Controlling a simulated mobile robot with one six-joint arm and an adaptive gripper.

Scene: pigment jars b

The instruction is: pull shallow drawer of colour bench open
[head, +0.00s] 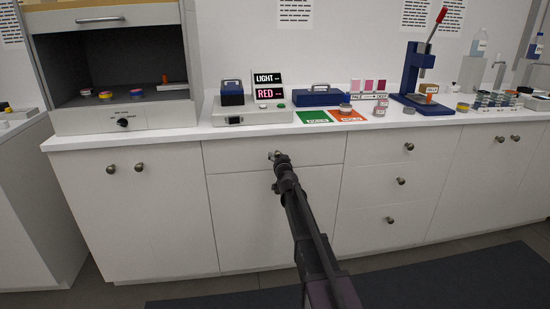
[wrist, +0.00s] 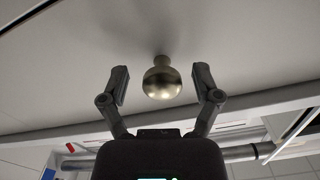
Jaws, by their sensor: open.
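The shallow drawer (head: 235,155) of the colour bench is the wide white front just under the worktop, above a taller white front. Its face looks flush with the fronts beside it. Its round metal knob (wrist: 162,82) shows clearly in the wrist view, sticking out from the drawer face (wrist: 235,45). My gripper (head: 277,157) is at the drawer front in the head view and covers much of the knob there. In the wrist view my gripper (wrist: 161,86) is open, one finger on each side of the knob, with a visible gap on both sides.
A cabinet door (head: 100,215) with knobs is at left, and a stack of smaller drawers (head: 380,185) at right. The worktop (head: 185,135) above carries a light box (head: 250,115), coloured cards, jars and a blue press (head: 420,80). The floor in front has a dark mat (head: 440,280).

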